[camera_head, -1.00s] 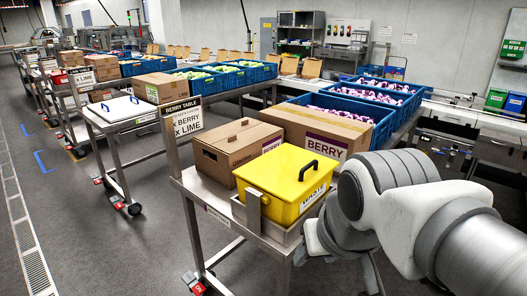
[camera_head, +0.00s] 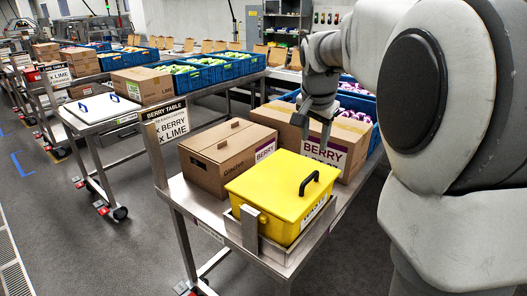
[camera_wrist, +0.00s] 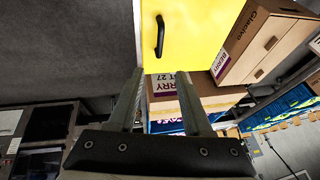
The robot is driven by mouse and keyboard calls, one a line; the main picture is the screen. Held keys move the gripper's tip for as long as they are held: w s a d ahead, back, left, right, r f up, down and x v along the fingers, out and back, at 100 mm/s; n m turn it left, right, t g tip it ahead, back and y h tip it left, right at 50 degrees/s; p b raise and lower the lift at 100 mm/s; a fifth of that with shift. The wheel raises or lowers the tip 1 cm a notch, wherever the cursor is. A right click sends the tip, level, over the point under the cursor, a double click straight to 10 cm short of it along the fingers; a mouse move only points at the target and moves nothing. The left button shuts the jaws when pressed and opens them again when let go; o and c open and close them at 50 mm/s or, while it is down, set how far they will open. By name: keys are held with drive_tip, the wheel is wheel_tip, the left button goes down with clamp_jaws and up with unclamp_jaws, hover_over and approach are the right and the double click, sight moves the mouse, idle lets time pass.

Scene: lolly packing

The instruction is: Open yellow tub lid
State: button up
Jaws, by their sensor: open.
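The yellow tub (camera_head: 285,222) stands in a metal holder (camera_head: 238,231) at the near end of the steel table. Its yellow lid (camera_head: 270,183) lies shut on top, with a black handle (camera_head: 309,181) near the right side. In the wrist view the lid (camera_wrist: 190,25) fills the upper middle, with its handle (camera_wrist: 160,36) beyond my fingers. My gripper (camera_head: 316,150) is open and empty, pointing down above and behind the tub, in front of the BERRY box. Its two fingers (camera_wrist: 160,78) show apart in the wrist view. The handle is apart from both fingers.
A BERRY carton (camera_head: 345,150) stands close behind the tub and another brown carton (camera_head: 215,165) stands to its left. Blue crates (camera_head: 362,104) stand behind. My arm covers the right side of the head view. The space above the lid is clear.

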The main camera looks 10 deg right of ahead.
sight(310, 177)
drive_tip(key=x, duration=1.7)
clamp_jaws()
idle(0.8)
